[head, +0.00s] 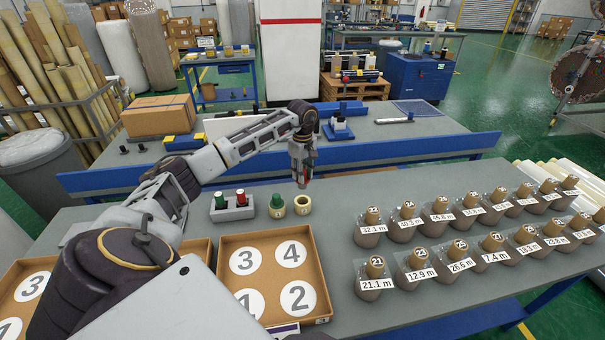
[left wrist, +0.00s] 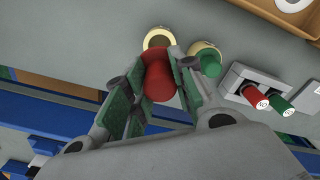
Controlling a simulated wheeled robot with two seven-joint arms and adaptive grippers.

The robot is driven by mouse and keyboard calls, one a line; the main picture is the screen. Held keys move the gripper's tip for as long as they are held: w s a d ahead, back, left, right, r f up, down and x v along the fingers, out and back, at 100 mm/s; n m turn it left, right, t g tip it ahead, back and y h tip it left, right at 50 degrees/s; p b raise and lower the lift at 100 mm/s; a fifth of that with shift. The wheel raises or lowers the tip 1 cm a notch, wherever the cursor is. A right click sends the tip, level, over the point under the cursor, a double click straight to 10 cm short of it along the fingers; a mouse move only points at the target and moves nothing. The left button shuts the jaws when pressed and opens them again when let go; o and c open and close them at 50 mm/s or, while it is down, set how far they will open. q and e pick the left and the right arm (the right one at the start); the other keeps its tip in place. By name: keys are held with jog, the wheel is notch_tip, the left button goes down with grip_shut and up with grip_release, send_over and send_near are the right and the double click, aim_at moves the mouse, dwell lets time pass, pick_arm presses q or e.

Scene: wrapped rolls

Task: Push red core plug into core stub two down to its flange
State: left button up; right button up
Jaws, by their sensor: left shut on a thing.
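My left gripper (head: 302,178) points down over the table, just above an open cream core stub (head: 303,205). In the left wrist view, its fingers (left wrist: 157,90) are shut on a red core plug (left wrist: 158,78). The plug's end lies in front of the open stub (left wrist: 158,37), covering part of its rim; whether they touch cannot be told. Beside it stands another core stub (head: 277,210) with a green plug (head: 277,200) in its top. No number is readable on either stub. My right gripper is not in view.
A grey holder (head: 232,213) with a green and a red plug stands left of the stubs. A cardboard tray (head: 222,276) with numbered circles lies in front. Several wrapped rolls (head: 376,283) with length labels stand in rows at right. Table between is clear.

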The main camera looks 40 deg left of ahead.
aim_at(303, 187)
pick_arm(q)
jog(key=shift+f, duration=0.2)
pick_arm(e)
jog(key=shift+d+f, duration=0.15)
pick_arm(q)
jog(key=shift+f+b, duration=1.15)
jog(key=shift+f, duration=0.45)
jog(key=shift+f+b, duration=0.3)
jog(key=shift+f, duration=0.2)
jog(key=shift+f+b, duration=0.5)
jog(key=shift+f, duration=0.5)
jog(key=shift+f+b, duration=0.6)
jog(key=shift+f, duration=0.25)
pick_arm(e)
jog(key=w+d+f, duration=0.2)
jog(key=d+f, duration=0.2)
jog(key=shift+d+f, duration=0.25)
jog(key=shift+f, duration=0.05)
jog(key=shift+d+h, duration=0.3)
pick_arm(q)
jog(key=shift+f+b, duration=0.3)
jog(key=shift+f, duration=0.25)
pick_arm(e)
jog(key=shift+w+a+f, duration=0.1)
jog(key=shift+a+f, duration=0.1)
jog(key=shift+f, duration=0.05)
